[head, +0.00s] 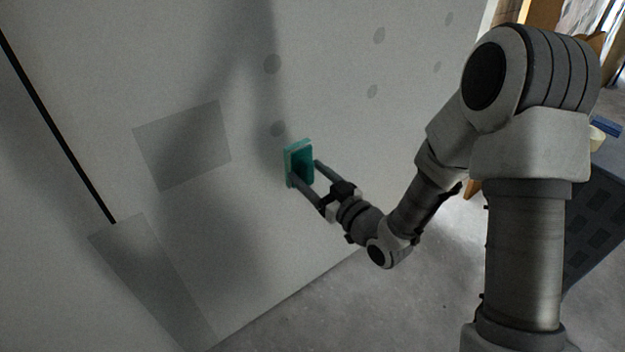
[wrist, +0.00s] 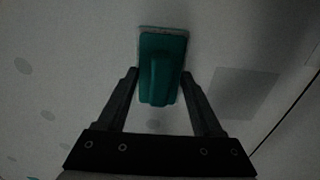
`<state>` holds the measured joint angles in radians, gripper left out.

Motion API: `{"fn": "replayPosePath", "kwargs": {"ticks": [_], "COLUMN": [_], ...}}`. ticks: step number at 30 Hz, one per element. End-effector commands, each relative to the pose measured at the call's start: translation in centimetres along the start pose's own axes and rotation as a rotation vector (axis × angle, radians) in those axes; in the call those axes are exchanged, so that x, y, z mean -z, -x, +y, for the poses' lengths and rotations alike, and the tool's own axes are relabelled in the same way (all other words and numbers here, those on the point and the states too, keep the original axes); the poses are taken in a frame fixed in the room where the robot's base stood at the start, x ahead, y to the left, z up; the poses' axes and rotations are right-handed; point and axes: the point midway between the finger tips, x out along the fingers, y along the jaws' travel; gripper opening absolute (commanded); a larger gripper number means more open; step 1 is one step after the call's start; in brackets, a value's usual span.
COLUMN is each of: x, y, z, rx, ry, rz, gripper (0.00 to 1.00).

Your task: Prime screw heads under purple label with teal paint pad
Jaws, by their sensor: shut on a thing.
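The teal paint pad (head: 300,163) is at the wall panel (head: 330,80) in the head view, its flat face toward the panel. I cannot tell whether it touches. My gripper (head: 304,176) is shut on the pad. In the wrist view the pad (wrist: 161,72) sits between the two fingers of my gripper (wrist: 160,85), its pale face against or close to the panel. No purple label shows in either view.
A darker grey rectangle (head: 182,146) is on the panel left of the pad, with another (head: 150,270) lower left. A black strip (head: 58,120) runs down the far left. A dark table or crate (head: 597,205) holding small items stands at right. The concrete floor (head: 400,310) is below.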

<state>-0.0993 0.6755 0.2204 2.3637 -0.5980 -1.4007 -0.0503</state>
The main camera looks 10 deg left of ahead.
Motion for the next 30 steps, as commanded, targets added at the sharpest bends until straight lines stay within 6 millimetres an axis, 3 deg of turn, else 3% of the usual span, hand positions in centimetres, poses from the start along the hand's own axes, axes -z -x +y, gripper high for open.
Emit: {"fn": "replayPosePath", "kwargs": {"ticks": [15, 16, 24, 30], "x": [0.1, 0.0, 0.0, 0.0], "y": [-5.8, -5.6, -5.5, -5.5], "z": [0.0, 0.1, 0.1, 0.1], "rx": [0.0, -0.002, -0.002, -0.002], "ry": [0.0, -0.001, 0.0, 0.0], "rz": [0.0, -0.001, -0.001, -0.001], "gripper": [0.0, 0.62, 0.14, 0.1]}}
